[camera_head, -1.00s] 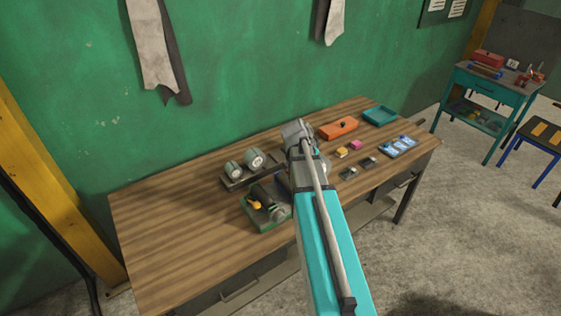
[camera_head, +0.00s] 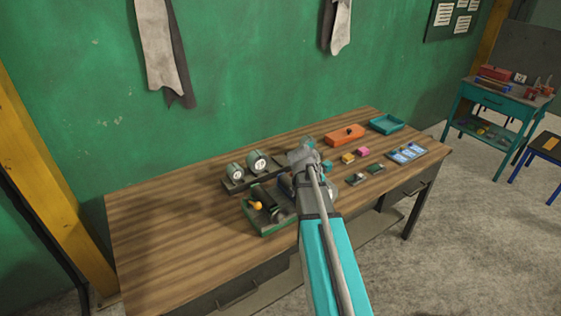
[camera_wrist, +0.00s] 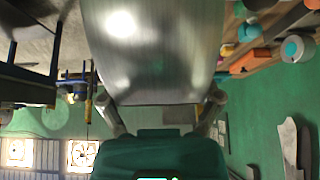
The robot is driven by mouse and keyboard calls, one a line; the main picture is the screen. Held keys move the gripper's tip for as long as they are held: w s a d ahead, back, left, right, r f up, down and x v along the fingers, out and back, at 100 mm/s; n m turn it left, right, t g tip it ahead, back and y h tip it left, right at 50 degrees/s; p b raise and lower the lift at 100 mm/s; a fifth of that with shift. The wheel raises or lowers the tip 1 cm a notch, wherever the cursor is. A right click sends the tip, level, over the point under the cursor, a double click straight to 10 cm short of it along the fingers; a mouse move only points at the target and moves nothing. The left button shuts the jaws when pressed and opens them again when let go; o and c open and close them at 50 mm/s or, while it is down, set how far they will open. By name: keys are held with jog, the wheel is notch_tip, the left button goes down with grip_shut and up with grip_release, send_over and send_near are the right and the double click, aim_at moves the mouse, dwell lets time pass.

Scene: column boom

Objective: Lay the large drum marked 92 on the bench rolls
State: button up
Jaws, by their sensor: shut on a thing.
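My gripper (camera_wrist: 160,103) is shut on a large, shiny grey metal cylinder (camera_wrist: 155,50) in the wrist view, one finger on either side. No number shows on it, so I cannot tell whether it is the drum marked 92. In the head view my wrist (camera_head: 304,158) hides the fingers and most of the load. The bench fixture with dark rolls (camera_head: 266,197) sits on a green base with a yellow knob, left of my wrist. Behind it, a dark rack (camera_head: 238,186) holds two smaller drums (camera_head: 237,172) (camera_head: 258,162) with white marked faces too small to read.
An orange box (camera_head: 345,136), a teal tray (camera_head: 386,123), small yellow and pink blocks (camera_head: 363,152) and blue-and-white packs (camera_head: 407,153) occupy the bench's right side. The left part of the wooden bench (camera_head: 165,230) is clear. A teal cart (camera_head: 497,100) stands far right.

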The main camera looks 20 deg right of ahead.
jog(key=shift+f+b, duration=0.85)
jog(key=shift+f, duration=0.5)
jog(key=shift+s+d, duration=0.1)
jog(key=shift+d, duration=0.05)
